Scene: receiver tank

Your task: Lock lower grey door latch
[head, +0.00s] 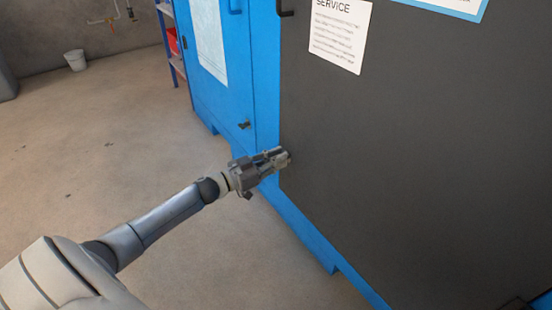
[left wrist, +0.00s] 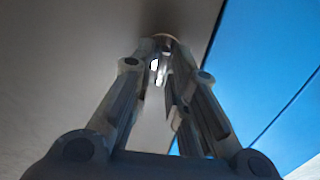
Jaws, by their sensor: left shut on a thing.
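The grey door (head: 420,150) fills the right side of the head view. My left gripper (head: 281,156) is at the door's lower left edge, shut on the lower latch, which is mostly hidden by the fingers. In the left wrist view, my left gripper (left wrist: 164,50) has its fingers close together at the tips, against the grey door (left wrist: 180,15). The latch's exact angle cannot be told. My right gripper is not in view.
An upper dark handle (head: 285,12) sits high on the grey door's left edge. A blue cabinet (head: 225,85) with a small dark latch (head: 244,125) stands to the left. A white bucket (head: 75,60) stands far back.

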